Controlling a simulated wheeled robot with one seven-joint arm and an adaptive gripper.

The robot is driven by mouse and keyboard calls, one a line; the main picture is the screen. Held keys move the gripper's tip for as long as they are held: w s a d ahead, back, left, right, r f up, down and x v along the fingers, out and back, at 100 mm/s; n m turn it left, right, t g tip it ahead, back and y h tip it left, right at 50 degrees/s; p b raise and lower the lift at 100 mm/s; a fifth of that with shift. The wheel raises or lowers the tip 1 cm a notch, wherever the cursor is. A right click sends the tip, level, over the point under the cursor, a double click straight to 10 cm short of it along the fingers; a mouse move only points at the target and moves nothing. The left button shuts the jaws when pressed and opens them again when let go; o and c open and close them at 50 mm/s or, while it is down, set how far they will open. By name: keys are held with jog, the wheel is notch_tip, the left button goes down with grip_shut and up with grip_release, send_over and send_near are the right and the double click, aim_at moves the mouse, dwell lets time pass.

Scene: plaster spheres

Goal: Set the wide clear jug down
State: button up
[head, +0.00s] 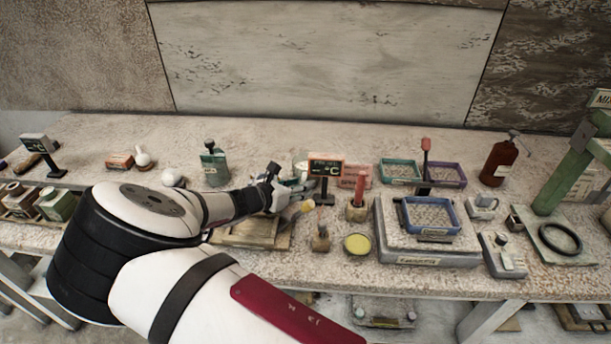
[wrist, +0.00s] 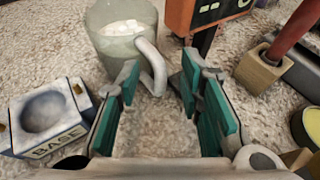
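The wide clear jug (wrist: 112,47) stands upright on the speckled table top in the wrist view, with white lumps inside and a pale curved handle. In the head view only a part of the jug (head: 299,167) shows behind my gripper (head: 303,186). In the wrist view my gripper (wrist: 160,72) has its teal-padded fingers apart, with the jug's handle between the fingertips. Gaps show on both sides of the handle, the left one narrow; whether the left finger touches it is hard to tell.
A block marked BASE with a round hollow (wrist: 42,112) lies left of my fingers. An orange-framed sign (head: 326,168) stands close right of the jug. A red-handled tool in a wooden block (head: 357,208) and a yellow dish (head: 357,245) are farther right.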

jog(key=shift+c, duration=0.6)
grip_shut()
jog(key=shift+r, duration=0.1)
